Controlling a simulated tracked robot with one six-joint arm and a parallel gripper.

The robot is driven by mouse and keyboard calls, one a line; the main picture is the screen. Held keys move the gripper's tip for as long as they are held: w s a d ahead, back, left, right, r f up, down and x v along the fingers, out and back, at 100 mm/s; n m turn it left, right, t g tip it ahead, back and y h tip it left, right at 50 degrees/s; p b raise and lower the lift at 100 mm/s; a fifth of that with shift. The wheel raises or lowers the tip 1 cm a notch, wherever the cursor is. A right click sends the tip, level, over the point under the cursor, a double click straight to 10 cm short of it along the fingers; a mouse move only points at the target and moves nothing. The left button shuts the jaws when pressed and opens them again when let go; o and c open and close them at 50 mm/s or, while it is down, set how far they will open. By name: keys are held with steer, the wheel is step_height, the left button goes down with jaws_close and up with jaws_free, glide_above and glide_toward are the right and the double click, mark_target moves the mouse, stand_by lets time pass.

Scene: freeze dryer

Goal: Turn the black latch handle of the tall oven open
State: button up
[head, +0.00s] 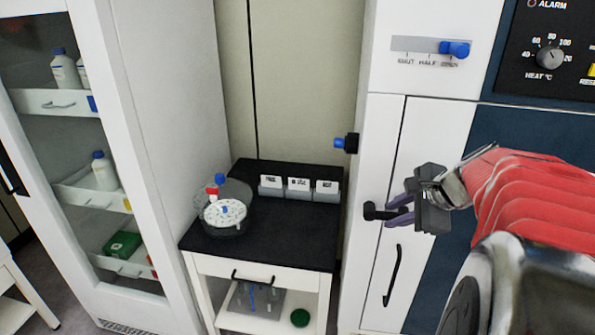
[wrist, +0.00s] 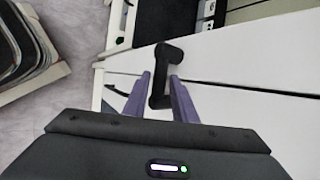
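The black latch handle (head: 381,211) sits on the narrow white door edge of the tall oven (head: 425,140), at right of centre in the head view. My gripper (head: 398,209) is at the handle, its purple fingers reaching it from the right. In the wrist view the handle (wrist: 160,92) runs down between the two fingers of my gripper (wrist: 160,88), one finger on each side, with very little gap. I cannot tell whether the fingers touch it or are pressed shut on it. The white panel around the handle looks closed.
Below the latch is a black pull handle (head: 393,275). A blue slider (head: 454,49) and a heat dial (head: 549,58) are above. To the left stand a black-topped cart (head: 310,226) with a round vessel (head: 226,218), and a glass-fronted cabinet (head: 172,130). A blue-black knob (head: 347,143) juts from the oven's side.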

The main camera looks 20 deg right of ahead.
steer(key=shift+c, duration=0.4)
jaws_close()
steer(key=shift+a+r, duration=0.1)
steer(key=shift+a, duration=0.1)
steer(key=shift+d, duration=0.15)
